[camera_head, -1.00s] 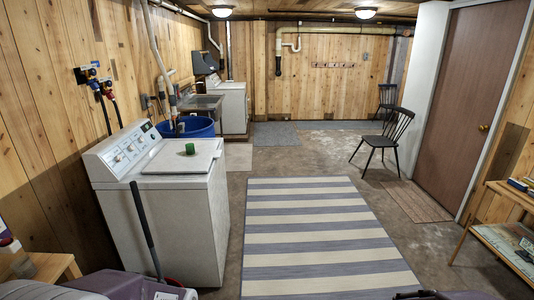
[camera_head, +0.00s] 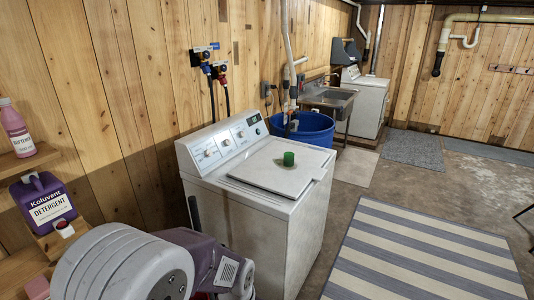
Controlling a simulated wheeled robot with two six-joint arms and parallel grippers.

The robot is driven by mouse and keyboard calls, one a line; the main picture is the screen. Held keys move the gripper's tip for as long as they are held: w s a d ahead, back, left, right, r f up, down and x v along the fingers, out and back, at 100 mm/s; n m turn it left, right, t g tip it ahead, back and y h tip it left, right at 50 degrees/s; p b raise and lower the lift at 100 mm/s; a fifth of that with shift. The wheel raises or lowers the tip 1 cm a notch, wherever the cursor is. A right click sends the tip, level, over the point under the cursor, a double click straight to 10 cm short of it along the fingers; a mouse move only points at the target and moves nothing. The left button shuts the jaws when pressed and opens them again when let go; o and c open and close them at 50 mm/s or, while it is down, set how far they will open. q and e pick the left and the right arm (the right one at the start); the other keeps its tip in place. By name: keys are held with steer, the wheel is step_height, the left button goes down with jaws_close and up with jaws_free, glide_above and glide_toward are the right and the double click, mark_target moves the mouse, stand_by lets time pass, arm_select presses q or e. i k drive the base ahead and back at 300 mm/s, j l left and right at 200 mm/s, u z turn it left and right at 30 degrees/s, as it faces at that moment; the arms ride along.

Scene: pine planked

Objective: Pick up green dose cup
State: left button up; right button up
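The green dose cup (camera_head: 289,158) is small and stands on the white lid of the washing machine (camera_head: 258,215), right of its control panel. Nothing touches it. One of my arms, grey and purple, fills the lower left of the head view, apart from the cup and in front of the washer. Neither gripper's fingers show in this view.
A purple detergent jug (camera_head: 45,204) and a pink softener bottle (camera_head: 16,128) stand on wooden shelves at the left. A blue tub (camera_head: 312,130) is behind the washer, with a sink (camera_head: 327,98) beyond.

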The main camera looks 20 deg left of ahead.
mark_target(289, 160)
steer(key=i+l+u, duration=0.2)
steer(key=u, duration=0.25)
steer(key=i+l+u, duration=0.65)
steer(key=u, duration=0.25)
steer(key=i+l+u, duration=0.1)
steer(key=l+u, duration=0.95)
steer(key=l, duration=0.15)
steer(key=i+l, duration=0.1)
steer(key=l, duration=0.2)
steer(key=i, duration=0.45)
steer(key=j+u, duration=0.05)
